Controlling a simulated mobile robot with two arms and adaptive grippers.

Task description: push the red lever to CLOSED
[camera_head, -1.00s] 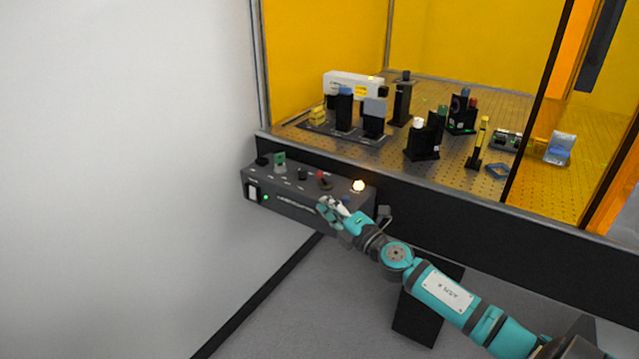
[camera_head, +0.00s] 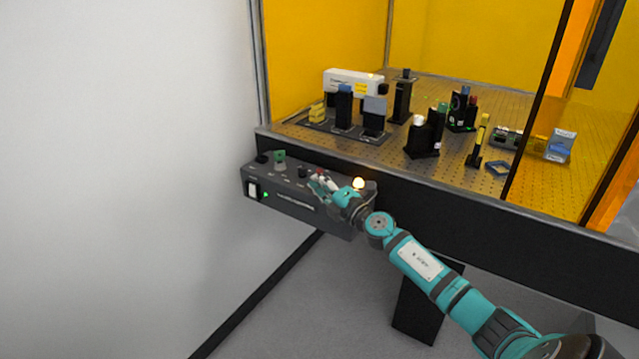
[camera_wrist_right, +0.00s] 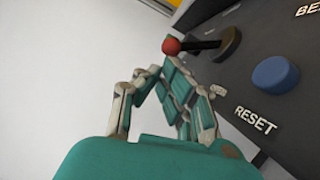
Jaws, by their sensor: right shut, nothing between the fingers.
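The red lever (camera_wrist_right: 190,46) shows in the right wrist view as a black arm with a red ball at its end, set on a dark round base. My right gripper (camera_wrist_right: 160,72) is shut and empty, its fingertips close to the red ball; I cannot tell whether they touch. In the head view my right gripper (camera_head: 318,185) is over the top of the grey control box (camera_head: 290,203), and the red knob just shows at the fingertips. The lever's label is not readable. My left gripper is not in view.
A blue RESET button (camera_wrist_right: 274,76) sits beside the lever base. A green-topped knob (camera_head: 280,156) stands farther left. The optical table edge (camera_head: 440,190) rises behind the box.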

